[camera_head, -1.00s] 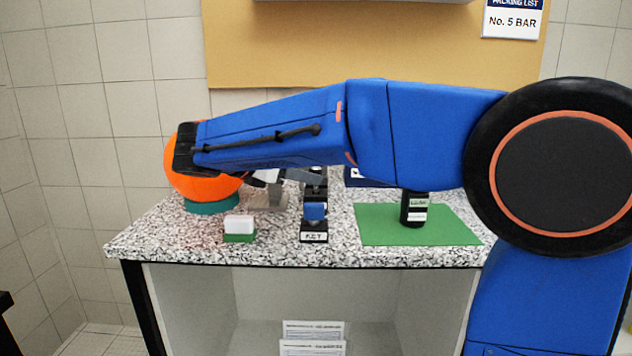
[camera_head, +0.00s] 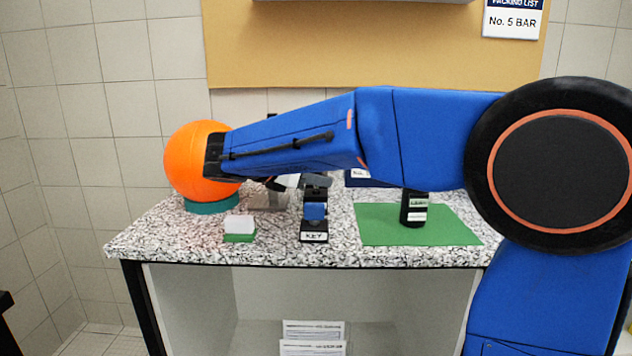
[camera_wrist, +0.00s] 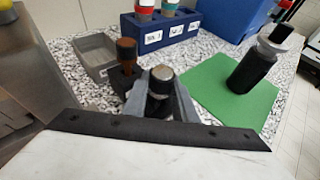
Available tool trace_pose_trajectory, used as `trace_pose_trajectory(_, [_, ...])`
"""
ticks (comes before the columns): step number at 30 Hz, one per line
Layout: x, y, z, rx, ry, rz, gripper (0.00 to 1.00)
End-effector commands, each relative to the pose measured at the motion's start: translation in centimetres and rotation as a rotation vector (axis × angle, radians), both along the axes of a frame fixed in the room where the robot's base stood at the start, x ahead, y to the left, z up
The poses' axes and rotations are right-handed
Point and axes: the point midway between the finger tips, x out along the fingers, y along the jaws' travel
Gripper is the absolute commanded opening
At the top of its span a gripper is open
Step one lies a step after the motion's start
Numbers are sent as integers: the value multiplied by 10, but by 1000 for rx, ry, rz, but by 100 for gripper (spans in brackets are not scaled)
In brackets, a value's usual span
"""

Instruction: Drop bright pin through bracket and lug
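My gripper (camera_wrist: 160,92) has its grey fingers closed around a pin with a bright, rounded metal head (camera_wrist: 161,75); its lower part is hidden by the fingers. In the head view my gripper (camera_head: 302,181) is partly hidden behind my forearm, above the counter behind the KEY block. A second pin with a brown head (camera_wrist: 127,52) stands in a dark block (camera_wrist: 121,80), just left of my gripper in the wrist view. A black fixture (camera_head: 316,193) shows behind the KEY block. I cannot make out which part is bracket or lug.
A blue labelled rack (camera_wrist: 150,36) stands behind. A grey tray (camera_wrist: 88,62) lies left. A dark bottle (camera_head: 413,209) stands on a green mat (camera_head: 375,226) at right. The KEY block (camera_head: 314,236), a white-and-green block (camera_head: 239,226) and an orange ball (camera_head: 190,160) are also on the counter.

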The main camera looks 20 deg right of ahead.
Motion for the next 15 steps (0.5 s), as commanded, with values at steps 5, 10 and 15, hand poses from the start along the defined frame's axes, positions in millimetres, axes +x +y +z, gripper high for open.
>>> trace_pose_trajectory(5, [0, 0, 0, 0, 0, 0, 1])
trace_pose_trajectory(10, [0, 0, 1, 0, 0, 0, 1])
trace_pose_trajectory(15, [0, 0, 9, 1, -2, -1, 1])
